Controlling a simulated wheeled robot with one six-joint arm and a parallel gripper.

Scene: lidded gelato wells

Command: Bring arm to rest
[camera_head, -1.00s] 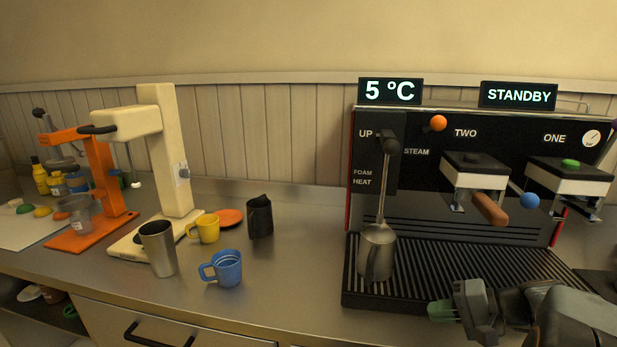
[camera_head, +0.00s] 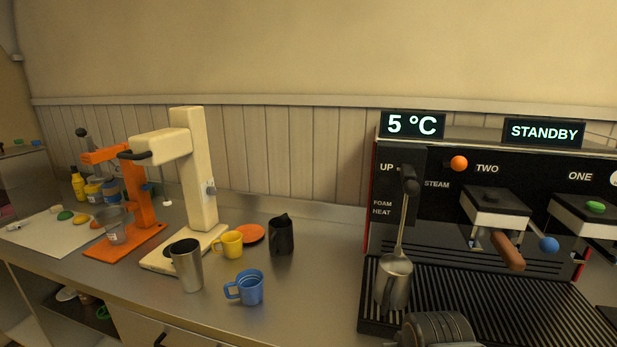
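Only a dark grey, ribbed round part of my arm shows, at the bottom edge in front of the coffee machine's drip tray (camera_head: 480,300). My gripper's fingers are out of the picture, so whether they are open or hold anything is hidden. The visible arm part overlaps the front of the tray in the picture. I cannot tell whether it touches it.
A steel jug (camera_head: 394,284) stands on the tray under the steam wand (camera_head: 402,225). Left of it are a black pitcher (camera_head: 281,236), blue mug (camera_head: 246,288), yellow mug (camera_head: 229,243), steel cup (camera_head: 186,266), cream machine (camera_head: 200,170) and orange stand (camera_head: 138,200). Counter between blue mug and tray is clear.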

